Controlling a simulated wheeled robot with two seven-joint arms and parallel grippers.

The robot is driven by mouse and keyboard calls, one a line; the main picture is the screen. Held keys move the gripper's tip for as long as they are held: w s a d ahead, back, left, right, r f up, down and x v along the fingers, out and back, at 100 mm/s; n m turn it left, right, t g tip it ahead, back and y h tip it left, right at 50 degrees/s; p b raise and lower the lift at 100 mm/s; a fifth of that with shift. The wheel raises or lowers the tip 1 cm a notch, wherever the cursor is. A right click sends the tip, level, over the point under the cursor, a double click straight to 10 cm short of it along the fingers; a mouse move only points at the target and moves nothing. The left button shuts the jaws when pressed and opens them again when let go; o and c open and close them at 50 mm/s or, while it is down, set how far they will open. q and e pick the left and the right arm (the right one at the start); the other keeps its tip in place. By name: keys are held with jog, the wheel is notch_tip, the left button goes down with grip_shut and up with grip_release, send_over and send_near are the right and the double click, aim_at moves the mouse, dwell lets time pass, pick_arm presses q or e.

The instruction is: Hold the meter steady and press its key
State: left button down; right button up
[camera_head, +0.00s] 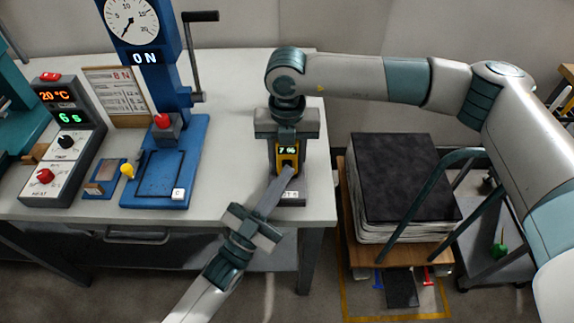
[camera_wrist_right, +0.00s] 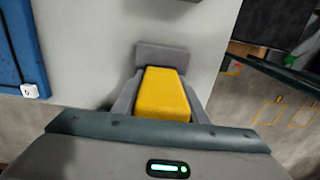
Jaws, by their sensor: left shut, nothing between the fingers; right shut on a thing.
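The meter (camera_head: 288,160), yellow and dark with a lit display reading about 7 %, stands upright at the front right of the table. My right gripper (camera_head: 287,140) comes down from above and is shut on it. In the right wrist view the meter's yellow body (camera_wrist_right: 162,95) sits between the grey fingers. My left gripper (camera_head: 287,174) is shut and empty, its fingertips at the lower front of the meter. They cover the key, so I cannot tell whether they touch it. A grey labelled base (camera_head: 293,199) shows beneath the meter.
A blue press (camera_head: 190,160) with a dial and crank stands left on the white table (camera_head: 235,100).

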pick_arm(q)
jog(key=shift+s, duration=0.95)
jog(key=shift+s, duration=2.5)
pick_arm(e)
jog(key=o, duration=1.3)
jog(key=shift+r, duration=0.1)
notch_tip(320, 180, up, 12)
jog(key=shift+f, duration=0.1)
pick_arm(q)
jog(key=shift+s, duration=0.1)
pick_arm(e)
jog(key=shift+s, duration=0.1)
